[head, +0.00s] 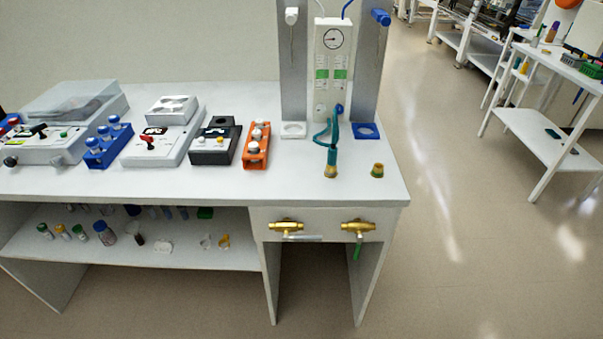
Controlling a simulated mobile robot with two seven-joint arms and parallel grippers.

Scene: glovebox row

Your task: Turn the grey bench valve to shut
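The grey bench valve (286,226) is a brass valve on the front panel of the bench, below the right part of the top. Its grey lever (305,237) lies level and points right, along the brass body. A second brass valve (358,227) sits to its right. That one has a green lever (357,252) hanging down, across its body. Neither of my grippers is in view, and nothing touches either valve.
The white bench top (200,182) holds instruments, blue and orange racks (257,145) and a gauge panel (333,60). A teal hose ends at a brass fitting (331,170). Bottles stand on the lower shelf (190,257). The floor in front and right is clear.

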